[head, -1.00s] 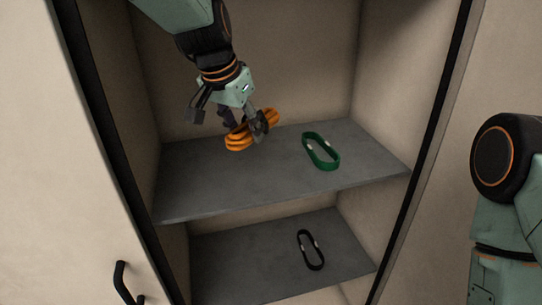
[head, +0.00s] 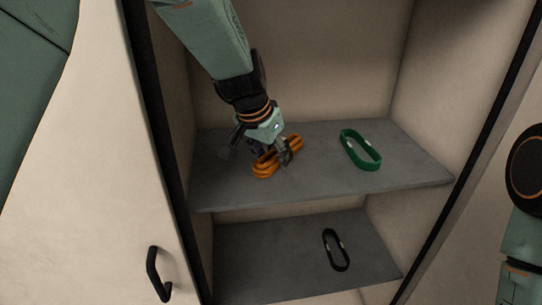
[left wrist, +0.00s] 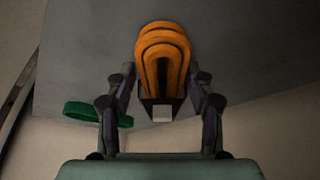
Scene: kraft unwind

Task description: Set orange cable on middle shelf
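The orange cable (head: 277,157) is a coiled loop at the left part of the middle shelf (head: 320,188). My left gripper (head: 286,153) is shut on it from above. In the left wrist view the orange cable (left wrist: 162,50) lies between the two fingers (left wrist: 162,88), with a pale band near its close end. The cable is low over the grey shelf surface; whether it touches is hard to tell. Only part of my right arm shows at the right edge of the head view; its gripper is out of view.
A green cable (head: 347,141) lies on the same shelf, right of the orange one. A black cable (head: 328,240) lies on the lower shelf. The cabinet door with a black handle (head: 153,273) is at left. The shelf front is clear.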

